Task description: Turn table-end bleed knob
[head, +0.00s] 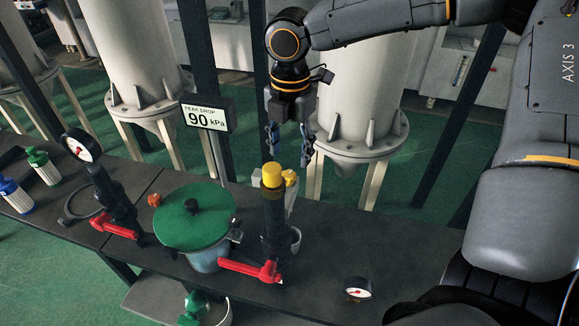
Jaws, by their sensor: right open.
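A black upright post (274,225) stands on the dark table, with a yellow knob (271,174) on its top. A second, smaller yellow knob (290,178) shows just behind it to the right, partly hidden. I cannot tell by any label which one is the bleed knob. A red lever handle (252,269) sticks out left from the post's lower part. My right gripper (290,150) points down with its fingers apart and empty. In the picture it is just above and behind the yellow knobs, seemingly not touching them. My left gripper is out of view.
On the table (330,258) a green-lidded pot (194,217) stands left of the post. Further left are another red lever (113,226) and a gauge (80,145). A display (207,113) reads 90 kPa. A small gauge (358,288) is at front right. White tanks (364,90) stand behind.

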